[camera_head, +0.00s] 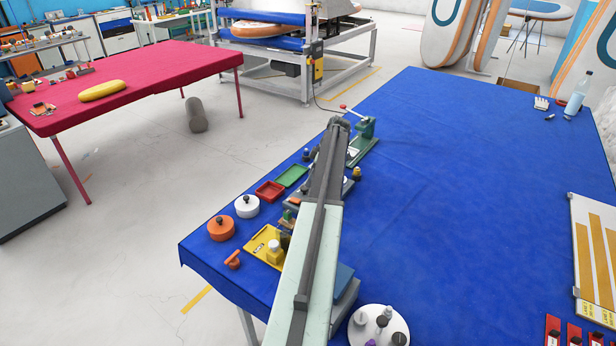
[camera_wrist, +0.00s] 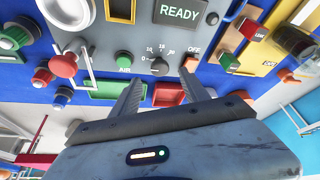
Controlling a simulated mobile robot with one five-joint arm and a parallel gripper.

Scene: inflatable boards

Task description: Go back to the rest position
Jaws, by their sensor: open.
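My gripper (camera_wrist: 162,77) is open, its two fingers apart with nothing between them in the wrist view. The fingertips point at a grey control panel (camera_wrist: 100,52) with a READY display (camera_wrist: 180,12), a green AIR button (camera_wrist: 123,59), a dial (camera_wrist: 160,67) and an orange switch (camera_wrist: 192,64) by the word OFF. Whether the tips touch the panel I cannot tell. In the head view my arm reaches over the left side of the blue table (camera_head: 440,190); my gripper cannot be made out there, and the arm hides part of the panel.
Near my arm are a red tray (camera_head: 270,191), a green tray (camera_head: 291,176), a white round container (camera_head: 247,207), an orange one (camera_head: 221,229), a green tool (camera_head: 363,140) and a white disc with bottles (camera_head: 378,327). The table's middle is clear. A red table (camera_head: 150,72) stands left.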

